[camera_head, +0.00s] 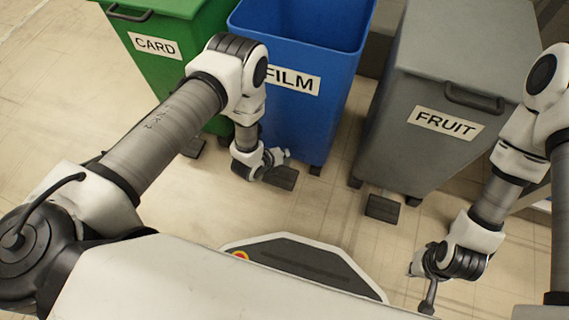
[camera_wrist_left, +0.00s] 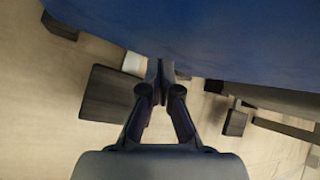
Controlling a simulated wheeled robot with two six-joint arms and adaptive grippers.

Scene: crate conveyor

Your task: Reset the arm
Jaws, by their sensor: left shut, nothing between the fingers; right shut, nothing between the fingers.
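My left arm comes in from the left in the head view and bends down in front of the blue bin. My left gripper (camera_head: 284,155) is low by the front of that bin, near its dark pedal. In the left wrist view my left gripper (camera_wrist_left: 160,70) shows its two fingers together, with nothing between them. My right arm hangs down at the right side of the head view. My right gripper (camera_head: 428,300) points down, shut and empty, over the floor in front of the grey bin.
A green bin (camera_head: 165,60) marked CARD, an open blue bin (camera_head: 300,120) marked FILM and a lidded grey bin (camera_head: 440,80) marked FRUIT stand in a row ahead. Dark pedals (camera_head: 382,207) stick out at their feet. Pale floor (camera_head: 330,215) lies clear between my base and the bins.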

